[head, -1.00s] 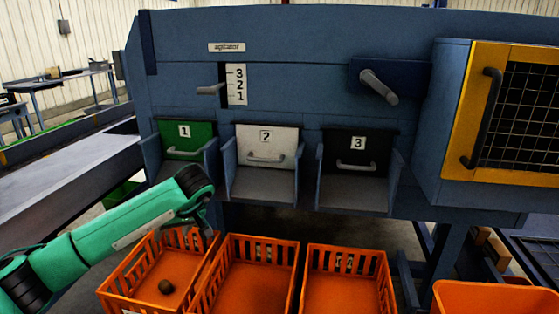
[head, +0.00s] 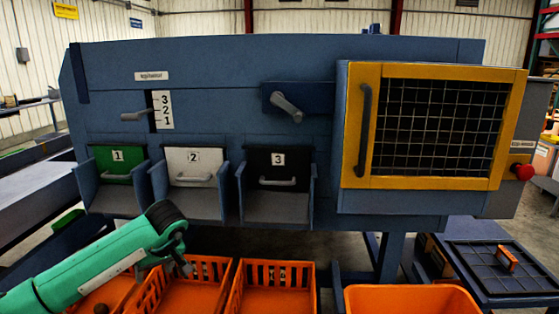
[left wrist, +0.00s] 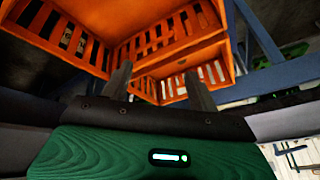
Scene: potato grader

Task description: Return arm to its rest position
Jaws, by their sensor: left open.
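My left arm, green with black joints, reaches in from the lower left of the head view. Its gripper (head: 180,266) hangs over the row of orange crates, in front of the grader. In the left wrist view the two fingers (left wrist: 160,86) stand apart with nothing between them, with orange crate walls behind them. My right arm and gripper are not in view.
The blue grader has chutes with a green door 1 (head: 118,163), a white door 2 (head: 193,166) and a black door 3 (head: 277,167). A yellow-framed mesh door (head: 436,184) is right. Orange crates (head: 273,266) stand below. An orange bin (head: 410,300) is front right.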

